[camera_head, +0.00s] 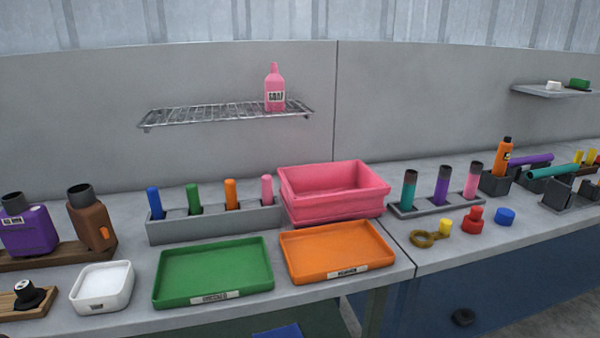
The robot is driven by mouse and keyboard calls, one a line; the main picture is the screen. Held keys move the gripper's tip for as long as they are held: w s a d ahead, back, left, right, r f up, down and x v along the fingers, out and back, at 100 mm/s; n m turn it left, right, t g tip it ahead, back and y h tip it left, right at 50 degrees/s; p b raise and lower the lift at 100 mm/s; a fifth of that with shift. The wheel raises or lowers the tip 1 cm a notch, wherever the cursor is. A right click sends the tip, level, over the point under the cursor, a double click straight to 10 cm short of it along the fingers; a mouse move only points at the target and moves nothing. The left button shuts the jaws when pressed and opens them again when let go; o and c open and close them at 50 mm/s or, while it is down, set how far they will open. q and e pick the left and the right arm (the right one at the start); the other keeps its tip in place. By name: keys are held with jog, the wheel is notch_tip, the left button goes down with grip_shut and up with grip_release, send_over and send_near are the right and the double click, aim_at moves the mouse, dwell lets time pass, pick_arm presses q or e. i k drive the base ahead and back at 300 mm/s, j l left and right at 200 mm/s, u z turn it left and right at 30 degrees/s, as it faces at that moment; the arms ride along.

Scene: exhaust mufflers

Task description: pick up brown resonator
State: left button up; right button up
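A brown canister-like body (92,226) with a dark round neck and a small orange patch on its side stands upright at the left; it looks like the brown resonator. It stands on a dark wooden board (62,252) beside a similar purple one (28,232), which is also dark-necked. Nothing touches the brown one from above. Neither of my grippers is in view.
In front are a white dish (103,288), a small wooden board with a black knob (30,297), a green tray (214,272) and an orange tray (337,251). A grey rack (217,224) with coloured cylinders and a pink bin (334,191) stand behind. A wire shelf (226,114) hangs above.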

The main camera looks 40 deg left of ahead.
aim_at(92, 223)
jog(key=u, duration=2.35)
jog(key=j, duration=0.45)
jog(key=i+j, duration=0.1)
jog(key=j, duration=0.35)
jog(key=j+z, duration=0.5)
jog(key=i+j, duration=0.05)
